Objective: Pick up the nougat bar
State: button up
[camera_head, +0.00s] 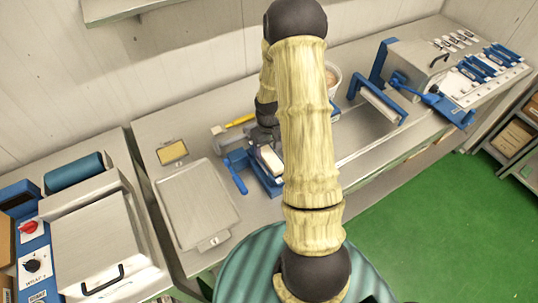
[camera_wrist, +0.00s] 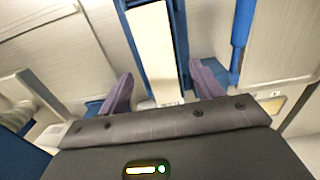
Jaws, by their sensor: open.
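The nougat bar is a long pale cream block (camera_head: 270,160) lying in a blue holder (camera_head: 262,181) on the steel bench, just left of my arm. In the wrist view the bar (camera_wrist: 152,45) runs up from the middle, with blue strips along both sides. My gripper (camera_wrist: 163,84) has two purple fingers, spread wide and empty. The bar's near end lies between them in the picture, with a gap on each side. I cannot tell how far above the bar the fingertips are. In the head view my arm hides part of the holder area, and the fingertips are not clear.
A blue handle (camera_head: 236,177) stands beside the holder. A flat metal tray (camera_head: 197,205) and a small yellow-topped block (camera_head: 173,152) lie to the left. A blue frame with a roller (camera_head: 380,102) stands to the right. A wrapping machine (camera_head: 100,240) is at the far left.

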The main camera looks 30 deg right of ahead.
aim_at(269, 155)
jog(key=shift+w+f+p, duration=0.1)
jog(key=shift+f+p, duration=0.35)
jog(key=shift+f, duration=1.05)
jog(key=c, duration=1.2)
jog(key=shift+o, duration=0.2)
notch_tip(269, 155, up, 10)
jog(key=b, duration=0.3)
